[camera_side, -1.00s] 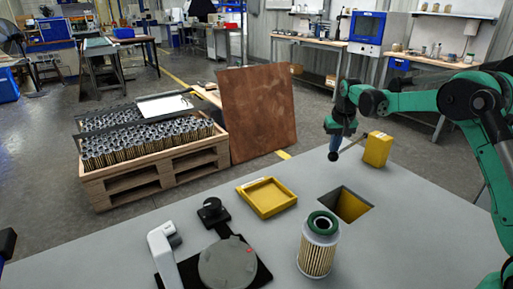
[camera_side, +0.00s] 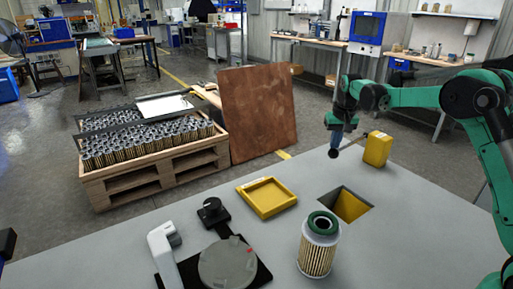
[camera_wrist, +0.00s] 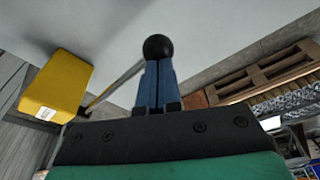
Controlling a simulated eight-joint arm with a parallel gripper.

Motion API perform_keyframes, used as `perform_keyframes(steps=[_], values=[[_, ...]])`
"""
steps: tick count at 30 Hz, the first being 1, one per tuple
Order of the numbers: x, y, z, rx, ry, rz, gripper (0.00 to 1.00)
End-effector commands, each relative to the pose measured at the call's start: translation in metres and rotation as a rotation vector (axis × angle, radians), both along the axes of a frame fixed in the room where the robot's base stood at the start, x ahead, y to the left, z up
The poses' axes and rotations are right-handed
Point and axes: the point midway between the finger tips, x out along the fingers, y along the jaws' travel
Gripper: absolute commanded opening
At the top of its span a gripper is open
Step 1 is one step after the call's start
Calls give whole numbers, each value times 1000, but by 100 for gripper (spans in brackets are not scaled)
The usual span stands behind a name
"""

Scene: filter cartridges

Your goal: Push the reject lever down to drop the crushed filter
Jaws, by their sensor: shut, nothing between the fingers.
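The reject lever is a thin rod (camera_wrist: 115,85) from a yellow box (camera_side: 377,149) to a black ball knob (camera_side: 334,153). In the wrist view the yellow box (camera_wrist: 56,83) is at left and the knob (camera_wrist: 158,46) at the fingertips. My gripper (camera_side: 337,141) is shut and empty, its blue fingers (camera_wrist: 155,75) pointing down at the knob. They seem to touch it, but the contact is not clear. A pleated filter with a green top (camera_side: 318,246) stands upright on the bench, beside the square opening (camera_side: 350,207). I cannot see crushing on it.
An empty yellow tray (camera_side: 267,197) lies left of the opening. A round grey device (camera_side: 228,262) and a white handheld tool (camera_side: 164,247) are at front left. A wooden crate of filters (camera_side: 150,182) stands beyond the bench (camera_side: 420,215).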

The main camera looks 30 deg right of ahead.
Motion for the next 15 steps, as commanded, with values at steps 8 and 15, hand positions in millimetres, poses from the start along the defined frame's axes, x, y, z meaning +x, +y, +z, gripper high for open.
perform_keyframes(steps=[8, 15], values=[[0, 0, 25, -1, -1, 0, 0], [0, 0, 46, 0, -1, 0, 0]])
